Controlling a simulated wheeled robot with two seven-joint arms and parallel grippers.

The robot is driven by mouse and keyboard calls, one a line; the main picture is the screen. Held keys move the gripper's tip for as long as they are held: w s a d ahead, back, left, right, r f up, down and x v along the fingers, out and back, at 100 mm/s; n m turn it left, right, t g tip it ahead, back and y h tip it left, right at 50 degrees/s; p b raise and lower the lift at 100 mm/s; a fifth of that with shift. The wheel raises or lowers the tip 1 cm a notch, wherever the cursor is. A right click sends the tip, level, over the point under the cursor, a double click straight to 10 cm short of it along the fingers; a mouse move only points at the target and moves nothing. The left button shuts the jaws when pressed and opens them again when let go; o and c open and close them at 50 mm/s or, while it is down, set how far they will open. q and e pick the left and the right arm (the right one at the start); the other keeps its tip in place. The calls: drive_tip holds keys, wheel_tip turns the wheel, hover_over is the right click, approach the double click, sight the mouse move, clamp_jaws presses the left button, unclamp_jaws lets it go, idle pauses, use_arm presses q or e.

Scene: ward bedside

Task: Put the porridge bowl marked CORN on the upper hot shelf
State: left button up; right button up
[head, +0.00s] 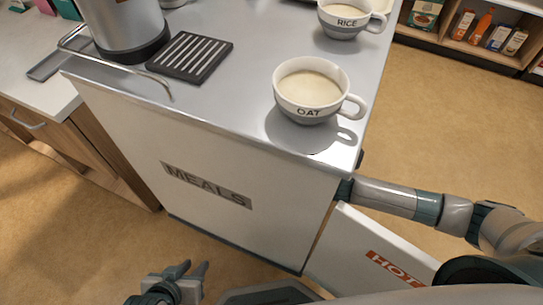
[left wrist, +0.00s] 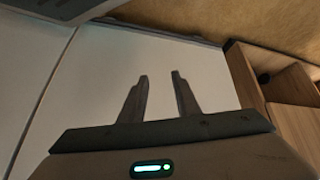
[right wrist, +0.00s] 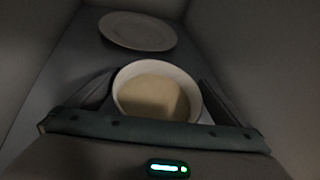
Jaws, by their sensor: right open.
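A bowl of pale porridge (right wrist: 155,95) stands in a dim compartment in the right wrist view; no mark on it can be read. My right gripper (right wrist: 158,90) is open, with its fingers on either side of this bowl. In the head view my right arm reaches into the trolley's right side, and its gripper is hidden. The open door marked HOT (head: 370,250) hangs at that side. Which shelf the bowl stands on cannot be told. My left gripper (head: 190,272) is open and empty in front of the trolley; its fingers also show apart in the left wrist view (left wrist: 160,85).
The OAT bowl (head: 309,92) and the RICE bowl (head: 345,18) stand on the MEALS trolley top (head: 225,95). A black slotted grate (head: 190,56) and a metal urn (head: 125,30) are at the left. A white plate (right wrist: 138,31) lies behind the bowl inside the compartment.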

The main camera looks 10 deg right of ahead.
drive_tip(key=v, duration=1.1)
drive_tip(key=shift+r+p, duration=0.1)
drive_tip(key=shift+p, duration=0.3)
drive_tip(key=shift+s, duration=0.1)
